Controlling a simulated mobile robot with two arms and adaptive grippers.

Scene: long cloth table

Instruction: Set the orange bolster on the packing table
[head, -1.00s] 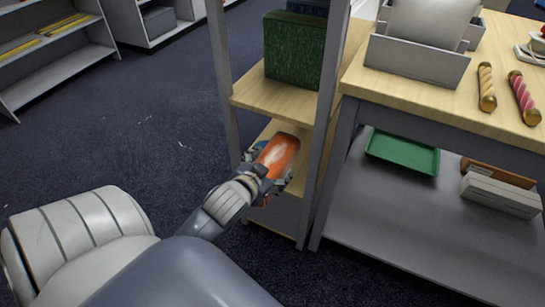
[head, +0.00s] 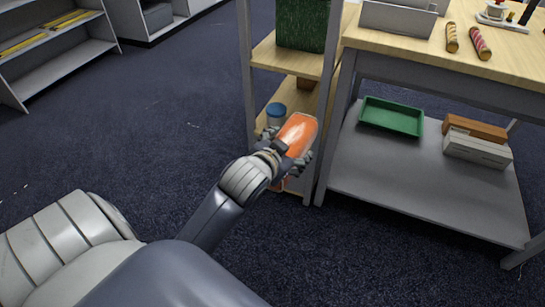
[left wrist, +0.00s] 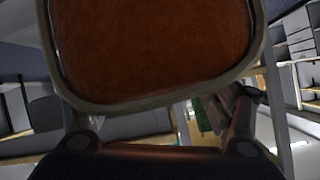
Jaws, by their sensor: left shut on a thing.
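The orange bolster (head: 297,133) is held in my left gripper (head: 287,155), in front of the narrow wooden shelf unit in the head view. The gripper's fingers are shut around its lower part, and the bolster tilts up to the right. In the left wrist view the bolster (left wrist: 150,45) fills the upper middle, with a pale edge around its end. The packing table (head: 510,62) has a light wood top and stands at the right, above and beyond the bolster. My right gripper is not in view.
The shelf unit (head: 283,57) holds a green box (head: 303,22) and a blue-lidded jar (head: 275,113). On the table are a grey tray (head: 398,18) and two twisted rolls (head: 481,43). A green tray (head: 391,116) and boxes (head: 477,148) fill part of its lower shelf. Bare tabletop shows along the front.

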